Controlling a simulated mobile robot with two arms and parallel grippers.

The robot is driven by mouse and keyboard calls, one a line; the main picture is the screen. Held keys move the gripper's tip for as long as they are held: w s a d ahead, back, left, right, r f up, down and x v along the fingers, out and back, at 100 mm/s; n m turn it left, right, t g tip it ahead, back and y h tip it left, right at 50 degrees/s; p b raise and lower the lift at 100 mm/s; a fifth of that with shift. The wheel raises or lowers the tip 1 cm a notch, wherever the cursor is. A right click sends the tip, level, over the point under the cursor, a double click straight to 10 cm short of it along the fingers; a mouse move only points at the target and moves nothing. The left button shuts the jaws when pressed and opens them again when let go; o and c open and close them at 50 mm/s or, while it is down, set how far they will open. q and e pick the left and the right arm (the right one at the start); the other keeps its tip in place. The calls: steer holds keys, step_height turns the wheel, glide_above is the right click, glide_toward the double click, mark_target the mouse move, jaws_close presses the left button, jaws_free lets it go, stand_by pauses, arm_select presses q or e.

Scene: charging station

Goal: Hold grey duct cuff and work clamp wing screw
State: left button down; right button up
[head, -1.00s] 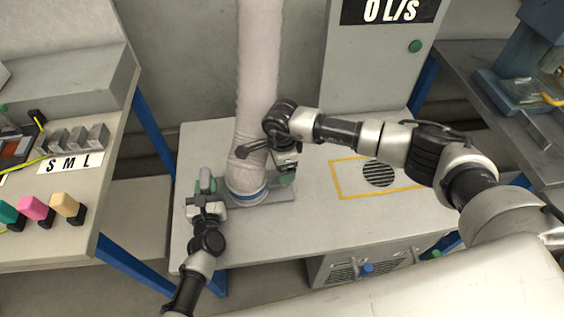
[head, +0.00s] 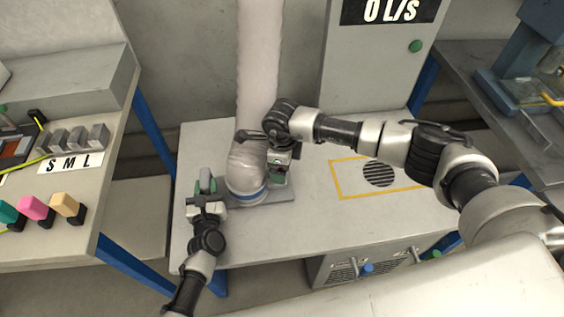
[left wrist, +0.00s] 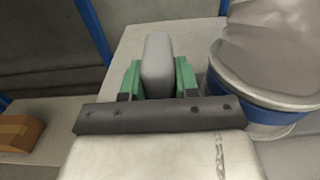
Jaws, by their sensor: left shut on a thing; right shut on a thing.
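The pale duct (head: 257,80) comes down to a grey cuff with a blue band (head: 252,197) on a grey base plate (head: 283,192). My left gripper (head: 206,190) is left of the duct. In the left wrist view its green pads (left wrist: 158,80) are shut on an upright grey rounded tab (left wrist: 158,58) beside the blue-banded duct end (left wrist: 255,110). My right gripper (head: 278,176) is at the right side of the cuff, pointing down and shut. The clamp wing screw is hidden between its fingers.
A yellow-outlined area with a round vent (head: 380,173) lies right on the table. A cabinet with a flow display (head: 390,10) stands behind. The left bench (head: 60,180) holds coloured blocks and S, M, L pieces.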

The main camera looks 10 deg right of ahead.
steer(key=o, duration=0.7)
steer(key=shift+o, duration=0.2)
steer(key=shift+r, duration=0.15)
step_height(320, 180, up, 12)
